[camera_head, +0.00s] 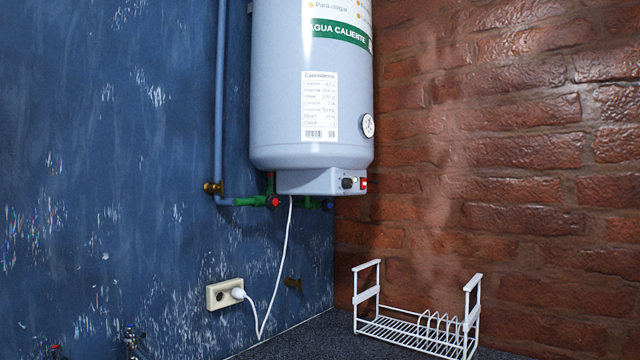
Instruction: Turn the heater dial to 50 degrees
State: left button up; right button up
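A white cylindrical water heater (275,90) hangs in the corner in the head view, its top cut off by the frame. A small black dial (347,183) sits on the control box (305,181) under the tank. Its setting is too small to read. A red switch (364,183) is just right of the dial. A round gauge (368,125) is on the tank's lower right side; its reading is not legible. Neither of my grippers shows in this view.
A white wire dish rack (415,325) stands on the dark counter (315,335) below the heater. A white cable (285,265) hangs down to a wall socket (224,293). Pipes with a red-handled valve (273,202) run left of the control box. Taps (130,343) are at lower left.

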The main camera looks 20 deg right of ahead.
aim_at(347, 183)
jog(key=i+l+z, duration=0.15)
jog(key=l, duration=0.25)
jog(key=l+z, duration=0.15)
jog(key=l, duration=0.3)
jog(key=i+l+z, duration=0.2)
jog(key=l, duration=0.2)
